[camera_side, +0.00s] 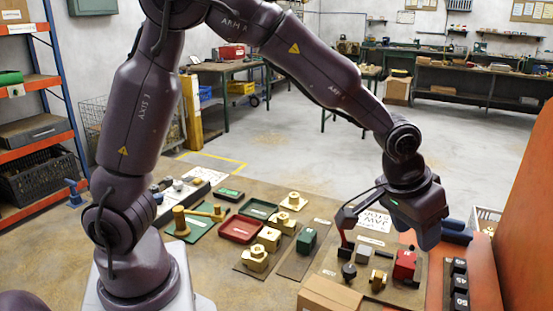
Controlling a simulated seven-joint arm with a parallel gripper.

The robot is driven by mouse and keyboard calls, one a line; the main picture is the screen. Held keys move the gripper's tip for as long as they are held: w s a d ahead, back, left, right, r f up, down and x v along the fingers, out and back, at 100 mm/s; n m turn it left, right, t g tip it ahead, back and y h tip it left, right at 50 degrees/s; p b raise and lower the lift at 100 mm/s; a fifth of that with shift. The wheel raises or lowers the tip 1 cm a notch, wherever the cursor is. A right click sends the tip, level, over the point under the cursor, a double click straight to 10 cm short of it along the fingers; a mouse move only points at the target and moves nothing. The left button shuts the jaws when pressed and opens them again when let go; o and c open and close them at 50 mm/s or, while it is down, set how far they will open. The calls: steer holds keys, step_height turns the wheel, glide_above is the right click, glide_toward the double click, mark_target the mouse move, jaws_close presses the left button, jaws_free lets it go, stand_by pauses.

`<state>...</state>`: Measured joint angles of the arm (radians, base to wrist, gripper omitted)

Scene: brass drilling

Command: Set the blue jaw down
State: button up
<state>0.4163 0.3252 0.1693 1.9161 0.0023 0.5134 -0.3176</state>
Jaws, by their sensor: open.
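Blue rounded pieces (457,231) show just right of my gripper's dark body, partly hidden behind it. I cannot tell whether they are the blue jaw. My gripper (376,252) is low over the right part of the bench and open. Its left finger, dark with a reddish lower part, reaches down near a dark round knob. A red block (404,265) is below the gripper body at the right. I cannot tell whether anything touches the fingers. A small grey block (378,280) and a dark round knob (349,271) are on the mat below.
Several brass parts (255,259), a green block (306,240), a red tray (240,230) and a green tray (258,209) lie left of the gripper. A cardboard box (330,296) is in front. A black numbered strip (456,285) and an orange panel (528,215) bound the right side.

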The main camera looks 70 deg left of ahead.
steer(key=s+a+r, duration=0.7)
steer(key=s+r, duration=0.2)
steer(key=s, duration=0.1)
steer(key=s+a+r+t, duration=0.1)
steer(key=s+a, duration=0.2)
steer(key=s, duration=1)
steer(key=shift+a+r+m+y, duration=0.3)
steer(key=shift+a, duration=0.1)
